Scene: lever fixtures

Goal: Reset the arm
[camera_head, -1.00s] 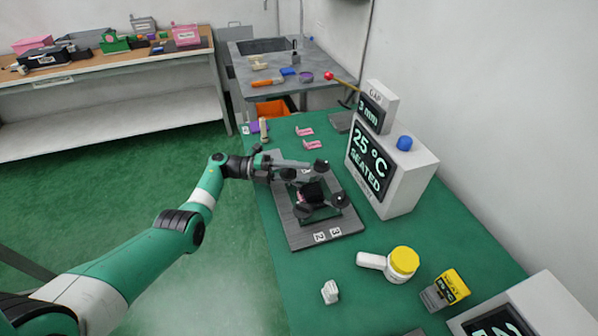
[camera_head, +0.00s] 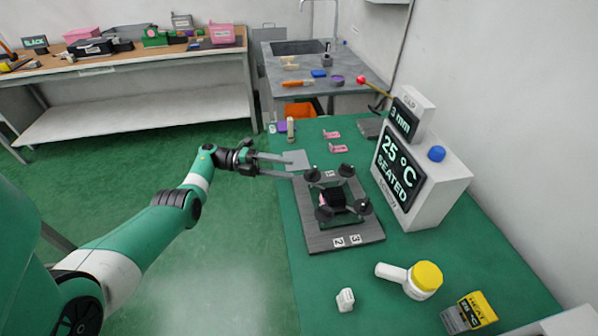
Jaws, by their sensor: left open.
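My left arm reaches in from the left. Its gripper (camera_head: 292,168) is open and empty, with its fingers pointing right over the upper left edge of the fixture area. The fixture is a dark grey board (camera_head: 312,228) on the green bench, with several black round knobs (camera_head: 363,206) around a dark centre block (camera_head: 333,198) with a pink part. The fingers are left of the knobs and appear apart from them. White number tags are on the board's front edge. My right gripper is not in view.
A white display box (camera_head: 430,190) reading "25 °C SEATED" stands right of the board. Pink clips (camera_head: 338,148) lie behind.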

